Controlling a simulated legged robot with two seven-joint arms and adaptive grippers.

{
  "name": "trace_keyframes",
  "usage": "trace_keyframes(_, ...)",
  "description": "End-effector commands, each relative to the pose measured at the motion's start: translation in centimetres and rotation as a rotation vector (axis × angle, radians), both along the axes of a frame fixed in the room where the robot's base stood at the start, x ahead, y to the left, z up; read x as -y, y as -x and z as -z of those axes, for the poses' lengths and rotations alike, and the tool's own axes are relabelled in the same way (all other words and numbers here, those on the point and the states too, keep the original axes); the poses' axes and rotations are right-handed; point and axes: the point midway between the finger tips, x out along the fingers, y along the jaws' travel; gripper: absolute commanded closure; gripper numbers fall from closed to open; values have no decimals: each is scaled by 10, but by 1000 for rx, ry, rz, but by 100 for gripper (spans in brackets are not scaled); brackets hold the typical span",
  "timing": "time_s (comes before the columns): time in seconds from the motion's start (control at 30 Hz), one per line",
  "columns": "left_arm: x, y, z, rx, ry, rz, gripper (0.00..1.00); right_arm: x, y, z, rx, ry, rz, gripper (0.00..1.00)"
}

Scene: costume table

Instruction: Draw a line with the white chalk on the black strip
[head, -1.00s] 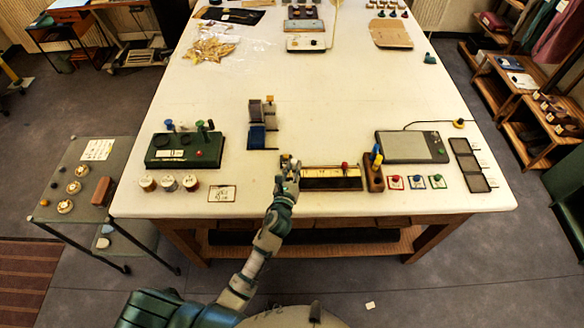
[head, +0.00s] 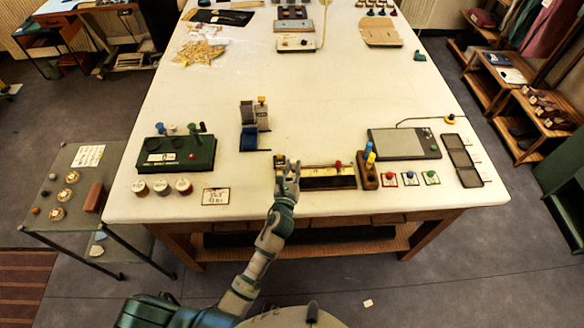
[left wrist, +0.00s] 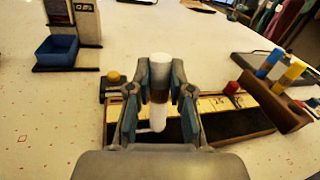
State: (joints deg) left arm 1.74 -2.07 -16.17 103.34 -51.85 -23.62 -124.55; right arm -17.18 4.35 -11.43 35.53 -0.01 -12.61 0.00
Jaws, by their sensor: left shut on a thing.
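My left gripper (head: 288,172) is at the left end of the black strip (head: 330,183) near the table's front edge. In the left wrist view, the gripper (left wrist: 159,100) is shut on the white chalk (left wrist: 160,66), an upright white stick with a brown band. The chalk's lower end is over or beside the left part of the black strip (left wrist: 240,126); I cannot tell whether it touches. A pale ruler-like bar (left wrist: 215,104) with a red knob (left wrist: 232,88) runs along the strip's back side. My right gripper is not in view.
A wooden holder (head: 368,179) with coloured sticks stands at the strip's right end. A blue tray (head: 249,137) is behind my gripper. A green box (head: 178,154) and several small pots are to the left; a grey tablet (head: 404,144) is to the right. The table middle is clear.

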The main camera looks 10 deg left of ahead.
Motion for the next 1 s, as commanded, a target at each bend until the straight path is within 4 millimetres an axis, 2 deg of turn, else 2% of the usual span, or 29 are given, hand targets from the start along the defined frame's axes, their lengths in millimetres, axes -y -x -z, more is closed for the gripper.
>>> trace_keyframes(0.6, 19, -5, 1, -1, 1, 1, 100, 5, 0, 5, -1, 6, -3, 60)
trace_keyframes(1.0, 21, -6, 1, -2, 1, 1, 100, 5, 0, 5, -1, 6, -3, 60)
